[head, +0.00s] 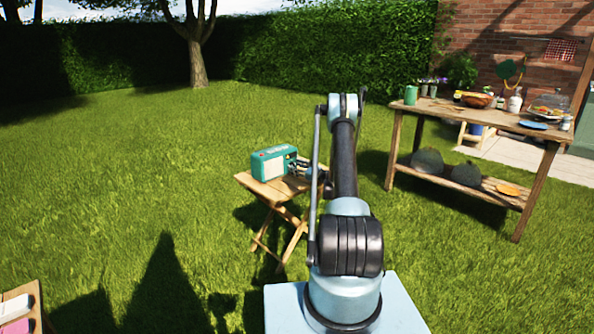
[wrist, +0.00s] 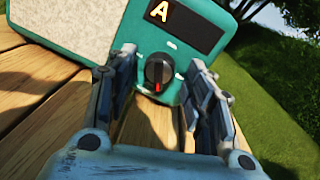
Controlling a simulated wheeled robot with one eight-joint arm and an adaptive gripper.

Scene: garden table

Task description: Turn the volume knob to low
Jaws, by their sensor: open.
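The teal radio (head: 272,163) stands on a small wooden folding table (head: 250,184). In the wrist view the radio (wrist: 120,60) has a pale speaker panel, a dark display showing a yellow "A", and the dark volume knob (wrist: 158,70). The knob's red mark points down in the picture, with white ticks around it. I cannot read any labels at the ticks. My gripper (wrist: 162,62) is open, with one finger on each side of the knob in the picture. I cannot tell if either finger touches it. In the head view my gripper (head: 303,168) is partly hidden beside the radio.
A wooden workbench (head: 470,114) stands at right with pots, a bowl and other things. A tree (head: 197,60) and a hedge (head: 330,45) are behind. Part of another small table (head: 22,292) shows at lower left. Open lawn lies around the folding table.

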